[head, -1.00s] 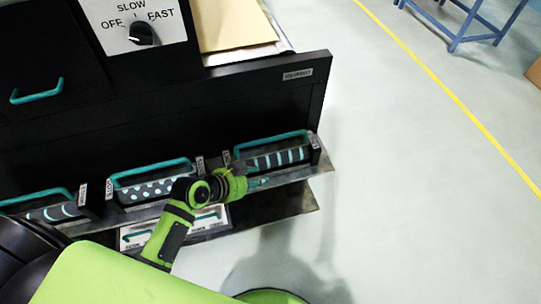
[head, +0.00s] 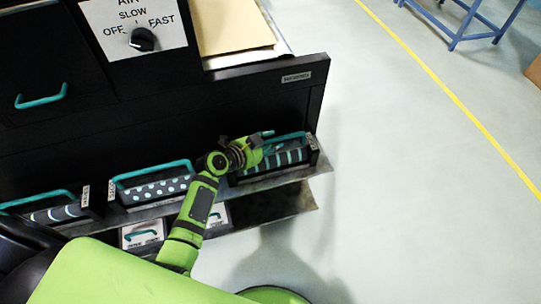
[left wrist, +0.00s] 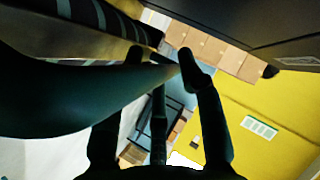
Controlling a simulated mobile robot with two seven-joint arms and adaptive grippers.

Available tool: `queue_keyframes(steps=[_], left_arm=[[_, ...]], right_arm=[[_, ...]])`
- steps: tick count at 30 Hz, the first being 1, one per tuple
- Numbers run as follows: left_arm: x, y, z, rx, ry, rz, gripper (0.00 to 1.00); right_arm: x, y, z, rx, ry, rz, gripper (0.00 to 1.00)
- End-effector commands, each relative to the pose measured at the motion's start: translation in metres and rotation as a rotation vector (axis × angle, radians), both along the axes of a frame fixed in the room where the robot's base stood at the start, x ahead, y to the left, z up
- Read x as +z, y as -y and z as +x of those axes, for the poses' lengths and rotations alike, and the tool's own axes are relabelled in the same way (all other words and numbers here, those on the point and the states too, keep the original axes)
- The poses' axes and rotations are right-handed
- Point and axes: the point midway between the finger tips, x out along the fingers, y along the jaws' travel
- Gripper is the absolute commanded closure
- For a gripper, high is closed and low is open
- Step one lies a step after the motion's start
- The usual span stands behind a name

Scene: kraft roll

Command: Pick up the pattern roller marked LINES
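A roller with straight pale stripes (head: 282,159) sits in the right-hand holder of the low shelf, with a teal handle (head: 290,136) over it. Its label is too small or covered to read. My left gripper (head: 267,143) is at the left part of that handle, with its fingers apart. In the left wrist view the striped roller shows at the upper left (left wrist: 92,14), and the dark teal handle (left wrist: 60,95) runs in between my spread fingers. I cannot tell whether they touch it. My right gripper is not in view.
A dotted roller (head: 155,190) and a roller with slanted stripes (head: 55,213) sit left on the same shelf, each with a teal handle. Above is the black cabinet with a speed knob (head: 142,39). Floor to the right is clear.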

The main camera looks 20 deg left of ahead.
Motion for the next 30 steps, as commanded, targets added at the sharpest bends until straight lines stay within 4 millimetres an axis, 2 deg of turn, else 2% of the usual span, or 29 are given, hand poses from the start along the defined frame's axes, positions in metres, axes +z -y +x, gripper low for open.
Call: queue_keyframes(steps=[10, 11, 13, 14, 26, 30], left_arm=[[-0.004, 0.003, 0.006, 0.000, 0.000, 0.000, 0.62], [-0.004, 0.003, 0.006, 0.000, 0.000, 0.000, 0.70], [-0.004, 0.003, 0.006, -0.001, -0.001, 0.000, 0.98], [-0.004, 0.003, 0.006, 0.000, 0.000, -0.001, 1.00], [0.003, 0.004, 0.008, 0.002, 0.008, -0.007, 1.00], [0.012, 0.004, 0.007, 0.000, 0.008, -0.005, 1.00]], right_arm=[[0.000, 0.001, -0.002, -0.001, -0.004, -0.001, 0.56], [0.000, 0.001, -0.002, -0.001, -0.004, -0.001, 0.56], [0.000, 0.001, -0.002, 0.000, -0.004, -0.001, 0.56], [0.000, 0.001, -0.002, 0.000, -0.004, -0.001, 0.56], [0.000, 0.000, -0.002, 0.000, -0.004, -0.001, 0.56], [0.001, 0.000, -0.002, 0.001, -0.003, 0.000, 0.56]])
